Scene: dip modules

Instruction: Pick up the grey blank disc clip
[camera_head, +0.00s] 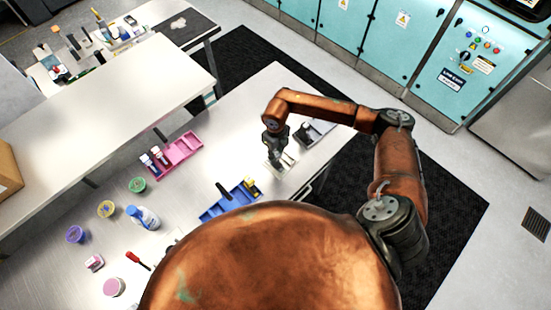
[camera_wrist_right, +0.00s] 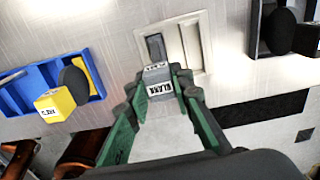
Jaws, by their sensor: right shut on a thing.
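The grey blank disc clip (camera_wrist_right: 157,79) shows in the right wrist view as a grey block with a white label reading BLANK. My right gripper (camera_wrist_right: 157,92) has its green-lined fingers on both sides of it and is shut on it. The clip lies over the near left part of a cream slotted tray (camera_wrist_right: 202,42); whether it touches the tray I cannot tell. In the head view my right gripper (camera_head: 274,152) points down at the cream tray (camera_head: 283,167), and the clip is hidden there. My left gripper is not in view.
A blue tray (camera_head: 217,210) with a yellow disc clip (camera_wrist_right: 56,104) stands nearby. A pink tray (camera_head: 184,147), a bottle (camera_head: 146,217) and several small pots stand farther left on the table.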

